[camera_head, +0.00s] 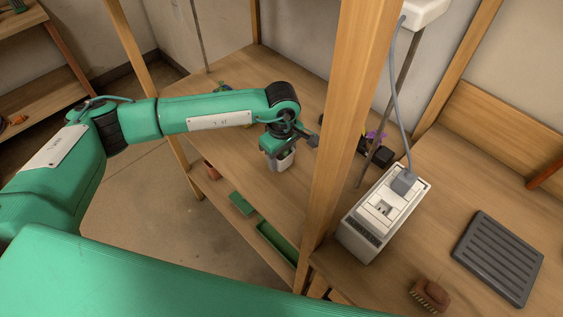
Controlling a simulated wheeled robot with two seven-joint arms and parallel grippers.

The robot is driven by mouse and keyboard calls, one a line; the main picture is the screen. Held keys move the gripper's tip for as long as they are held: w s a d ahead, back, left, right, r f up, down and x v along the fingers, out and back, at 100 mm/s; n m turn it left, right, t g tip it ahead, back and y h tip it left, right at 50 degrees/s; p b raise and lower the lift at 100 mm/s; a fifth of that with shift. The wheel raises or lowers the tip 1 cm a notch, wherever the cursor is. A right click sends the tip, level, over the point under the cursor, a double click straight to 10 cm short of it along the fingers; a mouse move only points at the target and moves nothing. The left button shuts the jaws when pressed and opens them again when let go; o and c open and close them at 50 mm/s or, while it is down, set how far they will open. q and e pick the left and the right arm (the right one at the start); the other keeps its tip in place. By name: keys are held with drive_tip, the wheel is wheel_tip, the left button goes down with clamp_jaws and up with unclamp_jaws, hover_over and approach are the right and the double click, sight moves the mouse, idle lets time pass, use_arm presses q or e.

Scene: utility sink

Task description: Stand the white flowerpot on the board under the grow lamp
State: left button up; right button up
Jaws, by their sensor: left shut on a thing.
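The white flowerpot (281,162) is on the left side of the wooden post, over the wooden shelf. My left gripper (284,150) reaches in from the left and is shut on the pot from above, covering much of it. I cannot tell whether the pot's base touches the shelf. A white fixture (426,10) at the top edge, cut off by the frame, may be the grow lamp. I cannot make out for certain which surface is the board under it. My right gripper is out of view.
A wooden post (342,120) stands just right of my left gripper. Right of it are a white power box (385,212) with a grey cord, a dark slatted mat (498,258) and a brown brush (429,295). A purple flower (376,136) shows behind the post. Green trays (277,241) sit lower.

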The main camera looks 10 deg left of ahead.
sight(282, 165)
use_arm(q)
wheel_tip(282, 165, down, 4)
drive_tip(key=shift+s+r+p, duration=0.1)
drive_tip(key=shift+r+p, duration=0.15)
drive_tip(key=shift+p, duration=0.1)
drive_tip(key=shift+f, duration=0.45)
drive_tip(key=o, duration=1)
drive_tip(key=shift+o, duration=0.2)
drive_tip(key=shift+r, duration=0.3)
wheel_tip(282, 165, up, 5)
drive_tip(key=shift+b, duration=0.55)
wheel_tip(282, 165, up, 6)
drive_tip(key=shift+r+b, duration=0.15)
drive_tip(key=shift+b, duration=0.3)
drive_tip(key=shift+r, duration=0.2)
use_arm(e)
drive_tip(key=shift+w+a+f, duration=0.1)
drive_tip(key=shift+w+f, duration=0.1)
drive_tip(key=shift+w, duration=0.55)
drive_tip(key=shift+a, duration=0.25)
